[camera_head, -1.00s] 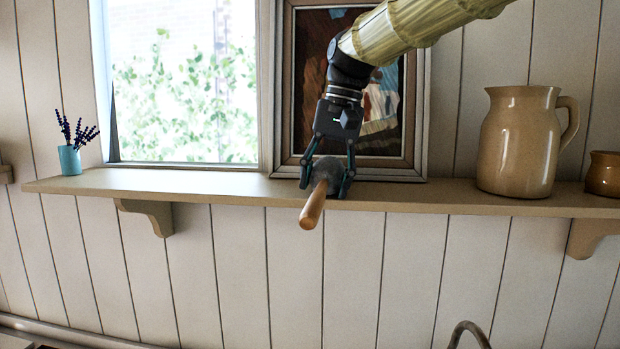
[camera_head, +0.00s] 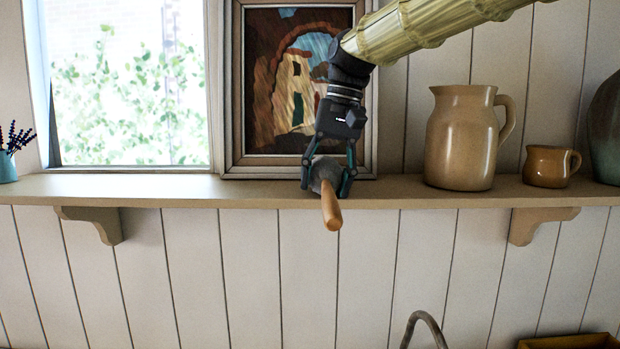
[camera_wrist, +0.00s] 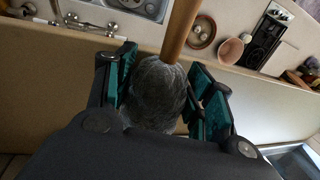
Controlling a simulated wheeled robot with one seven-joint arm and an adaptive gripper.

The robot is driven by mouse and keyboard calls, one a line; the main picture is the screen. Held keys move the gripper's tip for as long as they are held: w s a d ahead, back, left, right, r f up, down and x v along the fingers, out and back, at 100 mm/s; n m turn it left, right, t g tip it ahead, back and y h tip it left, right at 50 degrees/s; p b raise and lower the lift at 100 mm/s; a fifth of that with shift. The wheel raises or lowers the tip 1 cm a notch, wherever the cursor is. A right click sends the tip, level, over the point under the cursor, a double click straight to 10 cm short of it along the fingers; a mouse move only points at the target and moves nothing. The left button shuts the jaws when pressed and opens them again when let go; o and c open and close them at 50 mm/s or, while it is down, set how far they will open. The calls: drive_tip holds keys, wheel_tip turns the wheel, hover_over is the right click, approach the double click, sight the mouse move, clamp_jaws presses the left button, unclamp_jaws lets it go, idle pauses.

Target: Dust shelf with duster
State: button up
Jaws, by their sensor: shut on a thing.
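The wooden shelf (camera_head: 395,192) runs across the wall in the head view. My gripper (camera_head: 328,185) is over the shelf's front edge, in front of the framed picture. It is shut on the grey head of the duster (camera_head: 331,205). The duster's wooden handle sticks out past the shelf edge and points down toward the camera. In the wrist view the fuzzy grey head (camera_wrist: 155,95) sits between the two fingers, with the handle running up from it. Whether the head touches the shelf top is hidden by the fingers.
A tan jug (camera_head: 462,138) stands on the shelf right of my gripper, with a brown mug (camera_head: 550,166) and a dark green vase (camera_head: 606,130) beyond. A framed picture (camera_head: 232,100) leans behind. A blue pot with lavender (camera_head: 7,165) is at far left. The shelf left of my gripper is clear.

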sight(209, 196)
drive_tip(key=shift+d, duration=8.75)
drive_tip(key=shift+a, duration=19.35)
drive_tip(key=shift+a+r, duration=0.15)
drive_tip(key=shift+r, duration=0.95)
drive_tip(key=shift+s+r, duration=0.1)
drive_tip(key=shift+s, duration=0.2)
drive_tip(key=s+r+b, duration=0.1)
drive_tip(key=s+b, duration=0.1)
drive_tip(key=s, duration=1.7)
drive_tip(key=shift+s+r, duration=0.25)
